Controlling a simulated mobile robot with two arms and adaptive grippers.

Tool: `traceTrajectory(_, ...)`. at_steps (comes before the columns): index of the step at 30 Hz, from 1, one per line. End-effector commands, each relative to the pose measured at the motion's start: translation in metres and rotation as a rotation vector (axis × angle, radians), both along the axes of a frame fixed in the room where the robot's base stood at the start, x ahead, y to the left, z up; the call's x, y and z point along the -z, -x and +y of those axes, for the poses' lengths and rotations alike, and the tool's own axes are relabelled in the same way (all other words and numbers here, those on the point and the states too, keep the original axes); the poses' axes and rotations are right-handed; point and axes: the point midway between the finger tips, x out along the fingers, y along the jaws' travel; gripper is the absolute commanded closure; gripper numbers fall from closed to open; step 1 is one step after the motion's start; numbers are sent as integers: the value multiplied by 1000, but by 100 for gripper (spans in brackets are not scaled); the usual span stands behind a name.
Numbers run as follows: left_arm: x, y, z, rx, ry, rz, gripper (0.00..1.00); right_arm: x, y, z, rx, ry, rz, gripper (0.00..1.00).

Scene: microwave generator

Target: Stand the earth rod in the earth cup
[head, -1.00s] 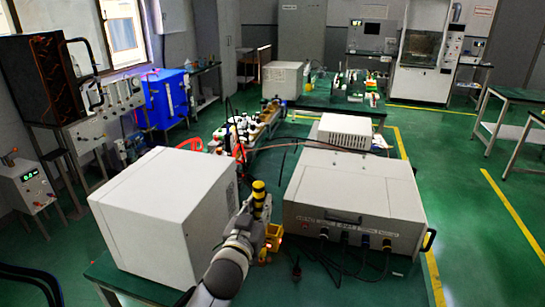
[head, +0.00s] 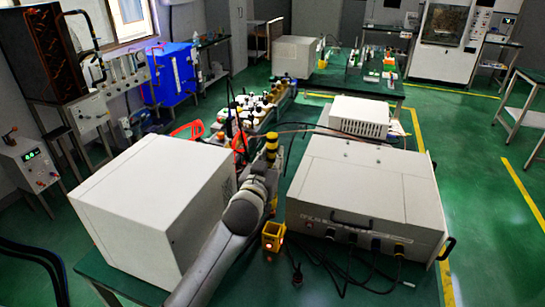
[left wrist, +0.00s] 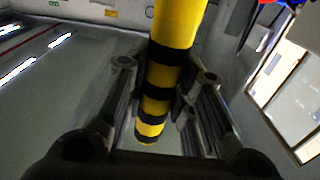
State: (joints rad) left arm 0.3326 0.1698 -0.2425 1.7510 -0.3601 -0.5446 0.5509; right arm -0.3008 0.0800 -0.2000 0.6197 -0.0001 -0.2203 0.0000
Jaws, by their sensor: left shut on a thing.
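The earth rod (head: 272,147), striped yellow and black, stands about upright in my left gripper (head: 266,172), between the two large grey-white boxes. In the left wrist view the rod (left wrist: 165,75) runs between the two dark fingers, which are shut on it. A small open yellow holder (head: 273,236), which looks like the earth cup, is at the near table edge, with an orange glow on its front. The rod is above and beyond it in the picture, apart from it. My right gripper is not in view.
A large white box (head: 155,205) stands left of my arm, and a grey instrument case (head: 365,190) with a handle stands on the right. Black cables (head: 330,262) hang at the case's front. Bottles and small items (head: 250,110) stand beyond the rod. The gap between the boxes is narrow.

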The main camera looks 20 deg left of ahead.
Motion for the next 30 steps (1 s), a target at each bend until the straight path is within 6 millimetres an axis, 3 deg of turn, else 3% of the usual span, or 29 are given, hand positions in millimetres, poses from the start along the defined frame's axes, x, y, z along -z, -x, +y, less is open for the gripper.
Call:
traceTrajectory(3, -1, 0, 0, 0, 2, 0, 100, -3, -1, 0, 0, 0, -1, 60)
traceTrajectory(30, 72, 0, 0, -1, 1, -1, 100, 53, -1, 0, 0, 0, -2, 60)
